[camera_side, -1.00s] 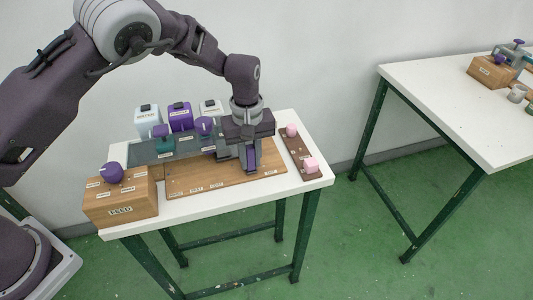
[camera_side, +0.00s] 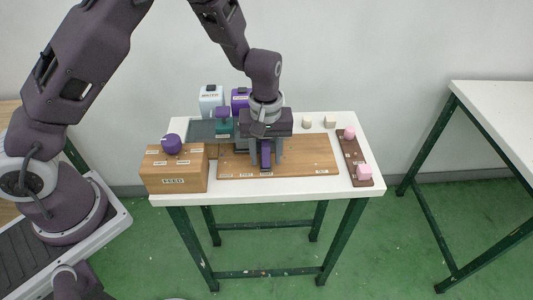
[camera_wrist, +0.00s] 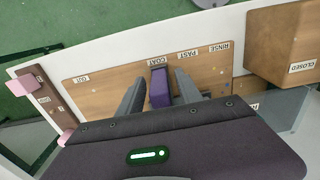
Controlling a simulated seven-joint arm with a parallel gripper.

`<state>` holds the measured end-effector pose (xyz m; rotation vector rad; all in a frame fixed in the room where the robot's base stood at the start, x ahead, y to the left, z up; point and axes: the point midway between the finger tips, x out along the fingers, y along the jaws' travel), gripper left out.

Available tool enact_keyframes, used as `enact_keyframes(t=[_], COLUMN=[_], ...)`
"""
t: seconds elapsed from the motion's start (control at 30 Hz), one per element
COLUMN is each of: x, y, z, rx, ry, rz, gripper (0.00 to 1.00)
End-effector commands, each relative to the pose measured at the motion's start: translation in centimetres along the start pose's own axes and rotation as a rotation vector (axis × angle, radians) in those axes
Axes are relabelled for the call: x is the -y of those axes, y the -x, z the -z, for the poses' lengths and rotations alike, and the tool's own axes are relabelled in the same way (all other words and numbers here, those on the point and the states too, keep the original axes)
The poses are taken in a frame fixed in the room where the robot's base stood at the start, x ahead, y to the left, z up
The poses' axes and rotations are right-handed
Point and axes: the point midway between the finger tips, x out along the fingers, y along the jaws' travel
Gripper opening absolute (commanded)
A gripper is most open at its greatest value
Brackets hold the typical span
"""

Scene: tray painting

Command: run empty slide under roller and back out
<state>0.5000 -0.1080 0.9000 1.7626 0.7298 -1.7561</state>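My gripper (camera_side: 266,155) is upright over the wooden board (camera_side: 312,158), at the label COAT. In the wrist view its fingers (camera_wrist: 158,85) stand on both sides of a purple block (camera_wrist: 160,92) with a grey top end. The block also shows between the fingers in the side view (camera_side: 266,152). It has travelled with the fingers, so they seem shut on it, though the contact is hidden. I cannot tell whether this block is the slide or part of it. No roller can be made out clearly.
A brown strip (camera_side: 356,158) with pink pieces lies at the right. The board's right part is clear.

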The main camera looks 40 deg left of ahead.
Motion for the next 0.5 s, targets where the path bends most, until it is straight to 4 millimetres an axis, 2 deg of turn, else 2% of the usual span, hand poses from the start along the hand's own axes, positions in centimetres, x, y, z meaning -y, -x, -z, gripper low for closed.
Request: enact_keyframes(t=[0.2, 0.5], x=[-0.1, -0.1], y=[0.4, 6.1], z=[-0.1, 0.0], rx=[0.001, 0.0], ry=[-0.001, -0.001], rz=[0.0, -0.003], gripper=[0.42, 0.42])
